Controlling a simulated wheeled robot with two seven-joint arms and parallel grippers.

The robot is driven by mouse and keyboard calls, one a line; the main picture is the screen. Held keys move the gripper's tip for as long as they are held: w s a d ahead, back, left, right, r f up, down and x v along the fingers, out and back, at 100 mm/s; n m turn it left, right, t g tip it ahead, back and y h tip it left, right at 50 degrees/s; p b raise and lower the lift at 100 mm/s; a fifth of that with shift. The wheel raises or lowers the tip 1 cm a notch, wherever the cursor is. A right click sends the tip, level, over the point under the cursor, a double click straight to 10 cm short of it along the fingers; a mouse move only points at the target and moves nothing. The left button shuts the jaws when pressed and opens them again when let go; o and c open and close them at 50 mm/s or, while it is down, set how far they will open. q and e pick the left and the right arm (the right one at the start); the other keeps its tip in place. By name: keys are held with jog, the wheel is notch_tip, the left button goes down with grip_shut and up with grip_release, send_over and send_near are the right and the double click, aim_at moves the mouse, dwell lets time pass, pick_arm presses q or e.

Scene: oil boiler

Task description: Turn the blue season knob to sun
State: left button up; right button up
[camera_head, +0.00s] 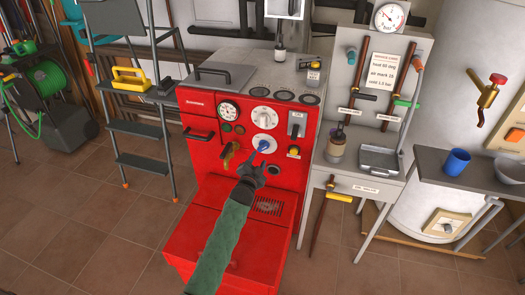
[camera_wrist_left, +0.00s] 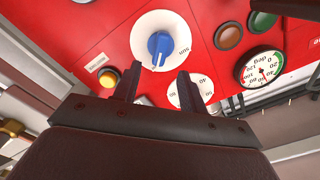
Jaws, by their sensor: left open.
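The blue season knob (camera_head: 264,146) sits at the centre of a white round dial on the red boiler's front panel. In the left wrist view the knob (camera_wrist_left: 160,48) shows from close up, its grip running roughly top to bottom. The word "sun" (camera_wrist_left: 184,50) is printed upside down near the right edge of the dial. My left gripper (camera_head: 259,164) is just in front of and below the knob. In the left wrist view its two fingers (camera_wrist_left: 157,85) are spread and empty, pointing at the dial and apart from the knob. My right gripper is not seen.
A grey side table (camera_head: 350,187) stands right of the boiler. A stepladder (camera_head: 140,130) stands to the left.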

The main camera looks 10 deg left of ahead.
aim_at(263, 149)
pick_arm(q)
jog(key=shift+w+d+p, duration=0.1)
jog(key=shift+w+p, duration=0.35)
jog(key=shift+w, duration=3)
grip_shut()
